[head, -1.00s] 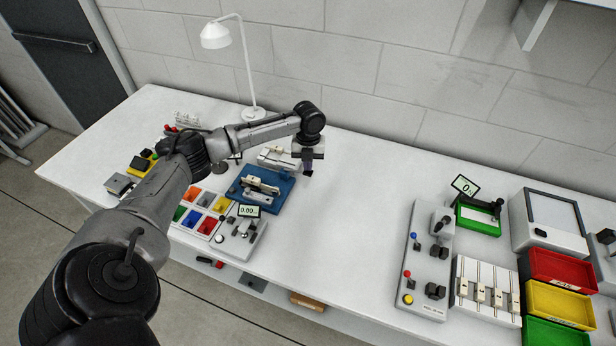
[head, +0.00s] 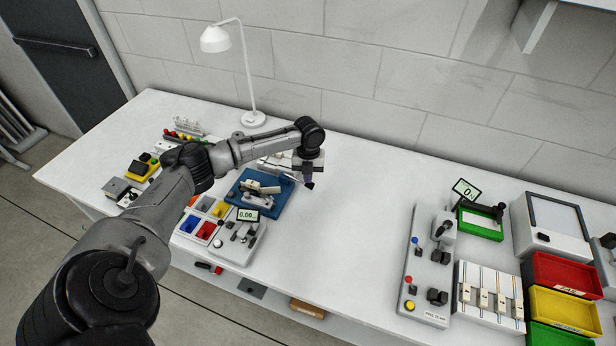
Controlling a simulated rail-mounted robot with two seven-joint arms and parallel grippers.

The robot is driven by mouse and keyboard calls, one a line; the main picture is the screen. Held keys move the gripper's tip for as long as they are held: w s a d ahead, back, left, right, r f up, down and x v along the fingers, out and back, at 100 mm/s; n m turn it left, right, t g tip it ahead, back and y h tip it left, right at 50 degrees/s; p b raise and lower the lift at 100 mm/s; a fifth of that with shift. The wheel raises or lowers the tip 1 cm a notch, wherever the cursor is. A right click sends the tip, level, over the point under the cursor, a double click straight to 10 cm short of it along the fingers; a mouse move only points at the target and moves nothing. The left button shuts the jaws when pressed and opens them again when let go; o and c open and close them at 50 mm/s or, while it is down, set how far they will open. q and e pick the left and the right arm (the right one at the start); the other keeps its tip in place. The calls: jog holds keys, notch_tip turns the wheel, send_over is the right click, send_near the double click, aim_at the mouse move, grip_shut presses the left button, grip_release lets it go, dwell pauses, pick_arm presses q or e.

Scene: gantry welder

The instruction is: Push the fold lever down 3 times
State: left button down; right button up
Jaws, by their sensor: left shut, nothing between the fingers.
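A blue-based fixture (head: 287,208) stands on the bench with beige and grey parts (head: 261,188) on top. I cannot tell for certain which part is the fold lever; the beige bar on this fixture may be it. My left gripper (head: 309,182) is shut and empty, pointing down just beyond the fixture's back right corner. It looks apart from the beige bar, but its height is hard to judge. My left forearm hides part of the bench to the left of the fixture. My right gripper is not in view.
A white device with a small display (head: 248,215) stands in front of the fixture. Coloured bins (head: 203,229) lie to its left. A white lamp (head: 253,117) stands behind. The bench (head: 345,225) is clear to the right, up to a grey switch panel (head: 411,266).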

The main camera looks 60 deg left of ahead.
pick_arm(q)
jog(key=a, duration=0.1)
jog(key=w+a+r, duration=0.1)
jog(key=shift+w+a, duration=0.3)
jog(key=shift+r, duration=0.1)
notch_tip(320, 180, up, 14)
jog(key=a+p, duration=0.1)
jog(key=shift+w+f, duration=0.2)
jog(key=shift+w, duration=0.2)
dwell(1.1)
